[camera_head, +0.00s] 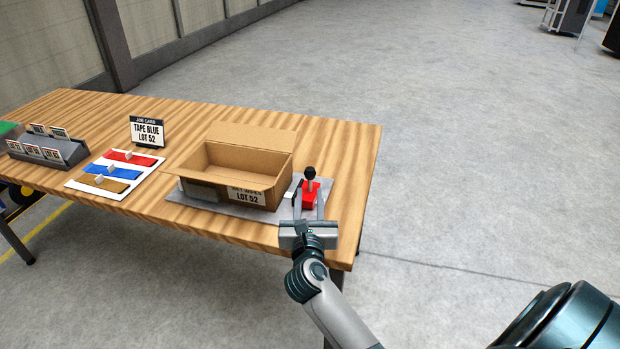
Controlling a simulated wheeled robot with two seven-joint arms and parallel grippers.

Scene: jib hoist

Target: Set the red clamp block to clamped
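The red clamp block (310,196) sits at the right end of a grey plate on the table, just right of the cardboard box. A dark lever with a black knob (310,173) stands up from it. My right gripper (309,203) reaches in from the front edge of the table. Its two fingers are apart, one on each side of the red block as seen here. I cannot tell whether they touch it. My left gripper is not in view.
An open cardboard box (238,163) with a LOT 52 label stands on the grey plate (200,203). A job card (147,132) reads TAPE BLUE LOT 52. A board with red, blue and brown strips (75,185) and a card rack (50,148) are at left.

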